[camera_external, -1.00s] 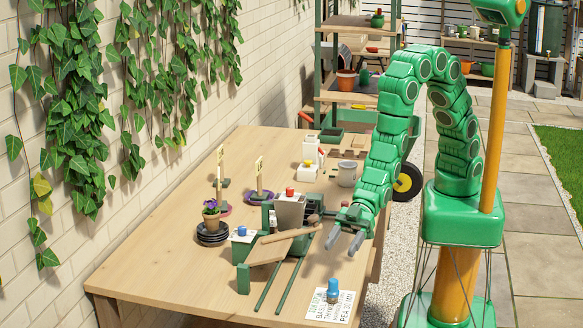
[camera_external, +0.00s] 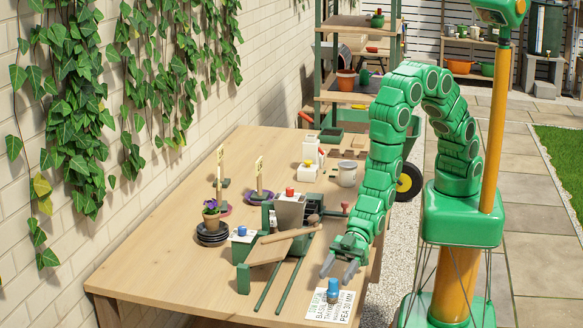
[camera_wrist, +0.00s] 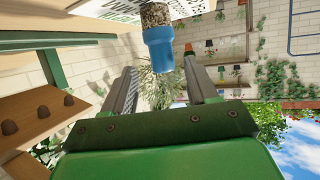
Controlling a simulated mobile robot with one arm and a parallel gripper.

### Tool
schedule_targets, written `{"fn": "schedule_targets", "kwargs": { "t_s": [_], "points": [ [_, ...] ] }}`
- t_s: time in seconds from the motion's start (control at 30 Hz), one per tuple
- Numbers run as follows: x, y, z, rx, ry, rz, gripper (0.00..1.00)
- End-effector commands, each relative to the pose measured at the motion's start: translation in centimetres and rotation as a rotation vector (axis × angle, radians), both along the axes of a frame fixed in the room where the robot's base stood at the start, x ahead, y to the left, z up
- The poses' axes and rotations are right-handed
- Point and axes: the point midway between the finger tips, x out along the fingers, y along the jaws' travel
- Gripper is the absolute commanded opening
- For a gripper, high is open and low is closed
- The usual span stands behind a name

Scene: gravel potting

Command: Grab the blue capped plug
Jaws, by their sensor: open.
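The blue capped plug (camera_external: 333,287) stands upright on the printed white card (camera_external: 345,308) at the table's front right. In the wrist view its blue cap (camera_wrist: 165,54) shows with a speckled, gravel-like body (camera_wrist: 156,14); this view looks upside down. In the wrist view the cap appears between the two fingertips, nearer the right one. I cannot tell whether the fingers are level with the cap.
Left of my gripper is a grey hopper (camera_external: 289,211) with a wooden board and two green rails (camera_external: 287,286). A second blue-topped piece (camera_external: 241,231) sits on a small white card. A potted flower (camera_external: 211,215) stands on dark saucers. The table's front left is bare.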

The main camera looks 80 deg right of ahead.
Motion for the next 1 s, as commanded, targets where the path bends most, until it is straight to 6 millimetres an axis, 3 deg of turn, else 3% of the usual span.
{"fn": "schedule_targets", "kwargs": {
  "t_s": [0.43, 0.77, 1.0],
  "points": [
    [0.7, 3.8, -1.9, -0.001, 0.001, 0.001, 0.58],
    [0.9, 4.3, -2.2, -0.002, 0.001, 0.001, 0.58],
    [0.9, 4.2, -2.1, -0.002, 0.001, 0.001, 0.23]
  ]
}}
